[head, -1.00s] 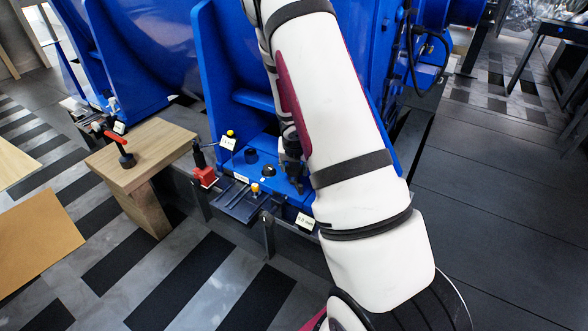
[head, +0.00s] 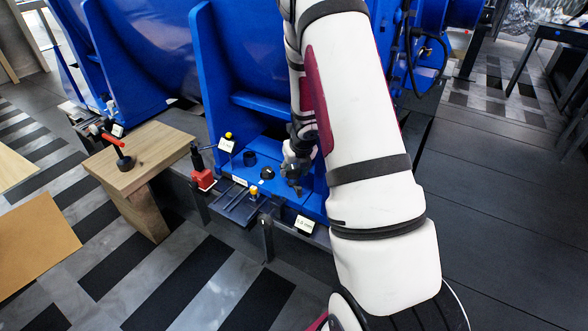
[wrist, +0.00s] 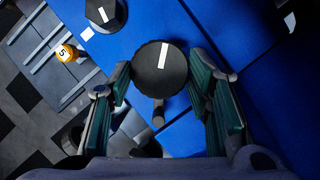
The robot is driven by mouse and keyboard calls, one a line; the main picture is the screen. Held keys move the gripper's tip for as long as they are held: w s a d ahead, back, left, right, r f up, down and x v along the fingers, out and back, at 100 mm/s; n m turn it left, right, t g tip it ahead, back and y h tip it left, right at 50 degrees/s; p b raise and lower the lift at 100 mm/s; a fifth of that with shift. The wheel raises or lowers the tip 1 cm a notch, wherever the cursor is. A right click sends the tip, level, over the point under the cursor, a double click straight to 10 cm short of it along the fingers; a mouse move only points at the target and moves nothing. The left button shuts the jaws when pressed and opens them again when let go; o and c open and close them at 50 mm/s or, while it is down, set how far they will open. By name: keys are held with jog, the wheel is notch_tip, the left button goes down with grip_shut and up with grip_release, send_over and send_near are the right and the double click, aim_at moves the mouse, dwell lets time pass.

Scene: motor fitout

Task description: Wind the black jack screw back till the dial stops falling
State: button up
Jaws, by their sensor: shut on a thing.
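A round black knob (wrist: 160,68) with a white mark sits between my gripper's two fingers (wrist: 162,88) in the wrist view. I take it for the jack screw; a dark rod shows just below it. My gripper is shut on the knob's sides. In the head view my gripper (head: 295,178) is low over the blue base, and the held knob cannot be made out there. A second black knob (wrist: 105,12) with a white mark is at the upper left of the wrist view. I cannot make out a dial reading.
A yellow-topped piece marked 5 (wrist: 66,53) stands by a dark slotted tray (head: 234,208). A red block with a black post (head: 204,179) is further left. A wooden stand (head: 140,160) holds a red-and-black tool (head: 121,152). A tall blue upright (head: 208,85) rises behind.

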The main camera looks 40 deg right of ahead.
aim_at(294, 171)
jog(key=shift+r, duration=0.15)
jog(key=o, duration=1.1)
jog(key=shift+o, duration=0.2)
notch_tip(294, 171, up, 10)
dwell(1.5)
